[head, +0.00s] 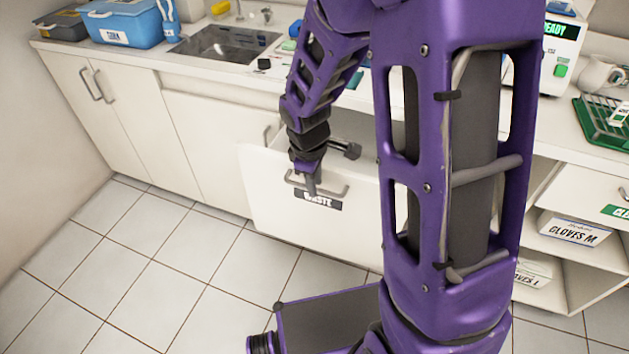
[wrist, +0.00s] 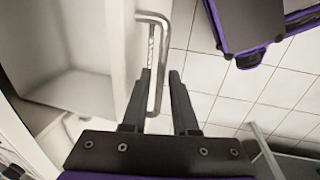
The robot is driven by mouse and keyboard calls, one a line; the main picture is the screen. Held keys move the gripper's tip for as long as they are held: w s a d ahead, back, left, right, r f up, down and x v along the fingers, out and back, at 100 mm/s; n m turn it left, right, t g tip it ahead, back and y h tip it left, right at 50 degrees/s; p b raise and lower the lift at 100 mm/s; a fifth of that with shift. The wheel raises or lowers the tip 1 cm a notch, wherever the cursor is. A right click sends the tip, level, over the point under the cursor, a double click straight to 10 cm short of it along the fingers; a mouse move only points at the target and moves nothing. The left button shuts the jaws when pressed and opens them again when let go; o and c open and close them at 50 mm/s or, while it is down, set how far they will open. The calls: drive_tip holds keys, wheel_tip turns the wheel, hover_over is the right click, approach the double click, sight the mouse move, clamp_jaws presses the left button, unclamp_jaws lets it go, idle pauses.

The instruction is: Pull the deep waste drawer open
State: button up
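The deep waste drawer (head: 275,205) has a white front with a dark "WASTE" label (head: 325,203). It stands pulled out from the cabinet, and its empty-looking interior (wrist: 75,90) shows on the left of the wrist view. Its metal bar handle (head: 336,192) also shows in the wrist view (wrist: 158,30). My gripper (head: 309,190) points down at the handle. In the wrist view my gripper (wrist: 160,75) has its fingers apart, with the bar between them and the left finger between bar and drawer front. Whether either finger touches the bar is unclear.
A counter runs above the drawer with a sink (head: 222,43), a blue bin (head: 125,22) and a green rack (head: 603,123). Open shelves with glove boxes (head: 570,230) are at right. The tiled floor (head: 150,265) in front is clear at left. My arm hides the middle.

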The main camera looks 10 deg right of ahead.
wheel_tip(320, 180, up, 17)
drive_tip(key=s+a+p, duration=0.1)
drive_tip(key=s+p, duration=0.1)
drive_tip(key=p, duration=0.2)
drive_tip(key=shift+s+a, duration=0.4)
